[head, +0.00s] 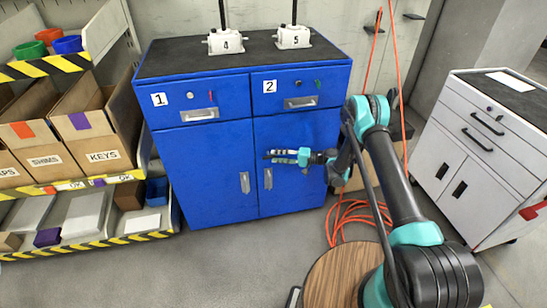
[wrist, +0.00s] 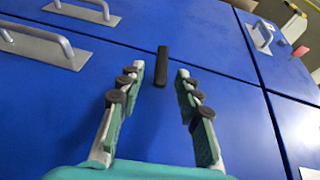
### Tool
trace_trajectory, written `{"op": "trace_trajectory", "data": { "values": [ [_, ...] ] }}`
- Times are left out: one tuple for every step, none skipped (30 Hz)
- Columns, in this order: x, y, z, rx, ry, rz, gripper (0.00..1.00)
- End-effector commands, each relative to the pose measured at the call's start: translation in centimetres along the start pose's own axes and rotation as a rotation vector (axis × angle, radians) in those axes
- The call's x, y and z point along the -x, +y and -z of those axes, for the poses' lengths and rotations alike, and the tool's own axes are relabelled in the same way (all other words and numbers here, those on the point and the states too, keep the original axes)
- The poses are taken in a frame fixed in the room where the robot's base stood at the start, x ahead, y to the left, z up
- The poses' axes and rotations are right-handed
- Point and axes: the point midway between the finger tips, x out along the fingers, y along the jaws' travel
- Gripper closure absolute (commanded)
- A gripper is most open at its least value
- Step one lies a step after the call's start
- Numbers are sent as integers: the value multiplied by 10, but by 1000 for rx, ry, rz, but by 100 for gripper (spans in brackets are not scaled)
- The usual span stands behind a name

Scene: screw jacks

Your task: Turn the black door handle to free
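The black door handle (wrist: 162,66) is a short dark bar on a blue cabinet door, seen in the wrist view. It lies between the tips of my gripper (wrist: 160,72), with a gap to the finger on each side. The fingers are apart and hold nothing. In the head view my gripper (head: 269,155) is in front of the right-hand door (head: 300,190) of the blue cabinet, at its upper left part. There I cannot tell the black handle apart from the fingers. How far the fingertips are from the door surface is unclear.
The blue cabinet (head: 190,170) has drawers marked 1 and 2 above silver-handled doors. Two white screw jacks (head: 226,42) (head: 293,37) stand on top. A bin shelf (head: 100,130) is at the left, a grey cabinet (head: 480,150) at the right. An orange hose (head: 350,222) lies on the floor.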

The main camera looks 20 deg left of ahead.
Motion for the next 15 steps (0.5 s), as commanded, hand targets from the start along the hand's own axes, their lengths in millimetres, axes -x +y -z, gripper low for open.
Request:
{"op": "trace_trajectory", "data": {
  "values": [
    [12, 0, 1, 0, 3, 0, 66],
    [18, 0, 1, -1, 4, 0, 66],
    [27, 0, 1, -1, 4, 0, 66],
    [33, 0, 1, -1, 3, 0, 66],
    [39, 0, 1, -1, 4, 0, 66],
    [48, 0, 1, -1, 4, 0, 66],
    [53, 0, 1, 0, 3, 0, 66],
    [59, 0, 1, 0, 4, 0, 66],
    [66, 0, 1, 0, 4, 0, 66],
    [71, 0, 1, 0, 3, 0, 66],
    [75, 0, 1, 0, 2, 0, 66],
    [81, 0, 1, 0, 3, 0, 66],
    [84, 0, 1, 0, 3, 0, 66],
    [87, 0, 0, 0, 2, 0, 66],
    [90, 0, 0, 0, 1, 0, 66]
  ]
}}
